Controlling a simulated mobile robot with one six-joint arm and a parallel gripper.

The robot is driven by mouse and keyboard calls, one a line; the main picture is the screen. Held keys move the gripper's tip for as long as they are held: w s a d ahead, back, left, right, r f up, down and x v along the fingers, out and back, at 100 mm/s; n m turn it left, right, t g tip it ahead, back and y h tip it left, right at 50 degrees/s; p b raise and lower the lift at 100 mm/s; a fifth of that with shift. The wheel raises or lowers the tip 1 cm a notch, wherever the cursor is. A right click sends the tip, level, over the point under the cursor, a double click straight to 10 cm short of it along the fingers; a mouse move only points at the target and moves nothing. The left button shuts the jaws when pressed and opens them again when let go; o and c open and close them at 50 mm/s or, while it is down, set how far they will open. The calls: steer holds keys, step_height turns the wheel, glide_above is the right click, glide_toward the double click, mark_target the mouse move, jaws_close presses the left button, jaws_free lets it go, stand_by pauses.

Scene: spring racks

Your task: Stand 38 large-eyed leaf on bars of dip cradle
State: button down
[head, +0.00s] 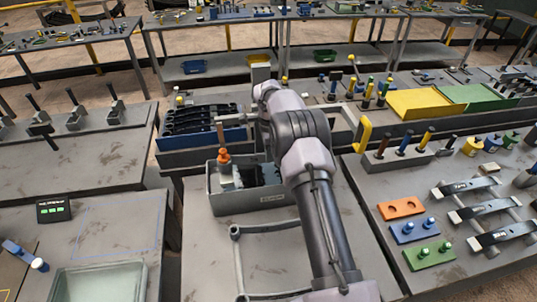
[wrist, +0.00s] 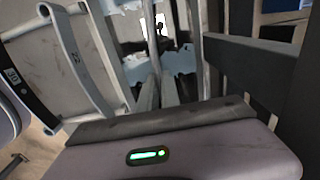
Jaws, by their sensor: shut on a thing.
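My gripper (wrist: 158,82) is mostly hidden behind my own arm in the head view, close to the grey bin. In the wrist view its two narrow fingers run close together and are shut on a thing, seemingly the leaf. The leaf's eyes and number cannot be made out there. A grey tubular frame (head: 270,228), which looks like the dip cradle, lies on the table in front of the bin, partly covered by my arm.
At right, a rack carries labelled leaves (head: 473,212) beside orange, blue and green blocks (head: 430,253). A glass tray (head: 97,284) sits at lower left.

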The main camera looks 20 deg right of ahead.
steer(key=shift+f+b, duration=0.3)
steer(key=shift+b, duration=0.1)
steer(key=c, duration=1)
jaws_free()
steer(key=shift+s+f, duration=0.1)
steer(key=shift+f, duration=0.05)
steer(key=shift+r+p, duration=2.1)
steer(key=shift+r, duration=1.5)
